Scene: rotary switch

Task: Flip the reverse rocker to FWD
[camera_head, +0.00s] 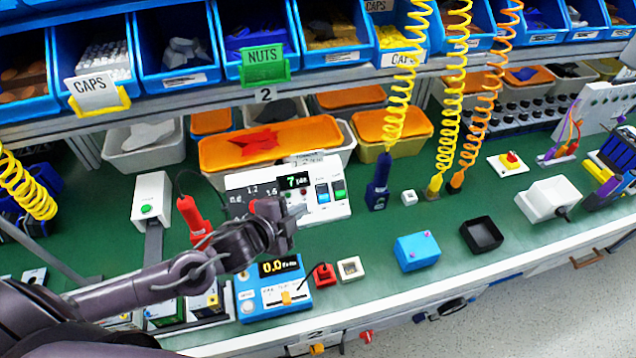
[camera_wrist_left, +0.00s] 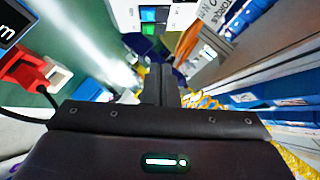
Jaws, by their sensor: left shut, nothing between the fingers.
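A white control box (camera_head: 312,214) stands on the green bench in the middle of the head view. It has a small display reading 7 and two rockers, a blue one (camera_head: 322,193) and a green one (camera_head: 340,188). Their labels are too small to read, so I cannot tell which is the reverse rocker or how it is set. My left gripper (camera_head: 298,211) is shut and empty, in front of the box's face, just left of and below the rockers. In the left wrist view its shut fingers (camera_wrist_left: 160,84) point toward the rockers (camera_wrist_left: 149,17). My right gripper is not in view.
A blue meter (camera_head: 272,296) sits below the gripper, with a red connector (camera_head: 324,275) beside it. Orange-lidded bins (camera_head: 268,146) stand behind.

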